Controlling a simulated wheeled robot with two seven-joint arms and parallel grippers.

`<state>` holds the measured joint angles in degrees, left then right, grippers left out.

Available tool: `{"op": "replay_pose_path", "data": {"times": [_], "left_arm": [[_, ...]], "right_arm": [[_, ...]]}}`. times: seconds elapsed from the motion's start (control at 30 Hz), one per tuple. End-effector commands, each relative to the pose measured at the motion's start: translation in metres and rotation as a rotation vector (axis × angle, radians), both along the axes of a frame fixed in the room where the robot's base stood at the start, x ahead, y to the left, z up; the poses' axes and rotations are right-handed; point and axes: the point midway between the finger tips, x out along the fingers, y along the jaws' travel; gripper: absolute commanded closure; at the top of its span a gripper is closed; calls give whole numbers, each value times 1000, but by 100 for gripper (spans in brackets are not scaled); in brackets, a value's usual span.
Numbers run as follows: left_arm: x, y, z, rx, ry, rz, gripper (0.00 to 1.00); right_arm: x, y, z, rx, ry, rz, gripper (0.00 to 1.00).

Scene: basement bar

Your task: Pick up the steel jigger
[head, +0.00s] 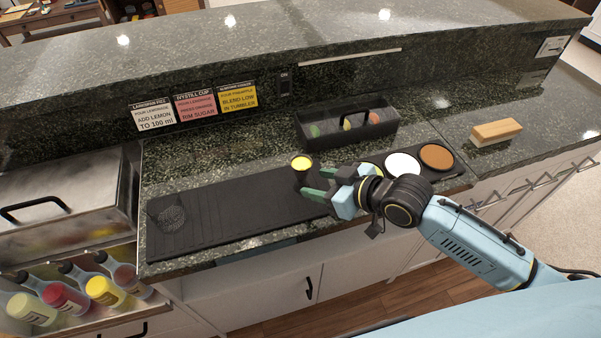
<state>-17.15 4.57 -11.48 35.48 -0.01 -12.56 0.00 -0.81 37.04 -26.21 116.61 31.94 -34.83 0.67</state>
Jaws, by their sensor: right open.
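A small dark, reflective cup with a yellow top (301,168) stands upright at the back edge of the black bar mat (235,208); it looks like the steel jigger. My right gripper (318,185) comes in from the right, with its greenish fingers pointing left. The fingers are apart and nothing shows between them. Their tips are just right of and in front of the cup, close to its lower part; I cannot tell whether they touch it. My left gripper is not in view.
A clear glass (171,218) is on the mat's left end. A black caddy (347,132) stands behind the cup. Recipe cards (195,108) are on the back wall.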

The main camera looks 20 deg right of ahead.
Motion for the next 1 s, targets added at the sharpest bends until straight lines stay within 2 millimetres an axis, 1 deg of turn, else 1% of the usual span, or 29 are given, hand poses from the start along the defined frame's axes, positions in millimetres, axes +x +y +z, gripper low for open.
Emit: {"op": "replay_pose_path", "data": {"times": [0.17, 0.33, 0.43, 0.57, 0.77, 0.87, 1.0], "left_arm": [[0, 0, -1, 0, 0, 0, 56], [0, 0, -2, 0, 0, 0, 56], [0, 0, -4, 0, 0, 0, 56], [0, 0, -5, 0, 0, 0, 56], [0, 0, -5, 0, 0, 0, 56], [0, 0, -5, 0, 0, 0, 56], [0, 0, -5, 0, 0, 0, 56]], "right_arm": [[9, 7, -4, 1, -1, 0, 51], [29, 22, -10, 2, -1, 0, 51], [39, 28, -18, 0, 0, 0, 51], [43, 32, -22, -1, 0, 0, 51], [43, 32, -22, -2, 0, 1, 51], [43, 32, -22, -1, 0, 0, 62], [43, 32, -22, -1, 0, 0, 81]]}}
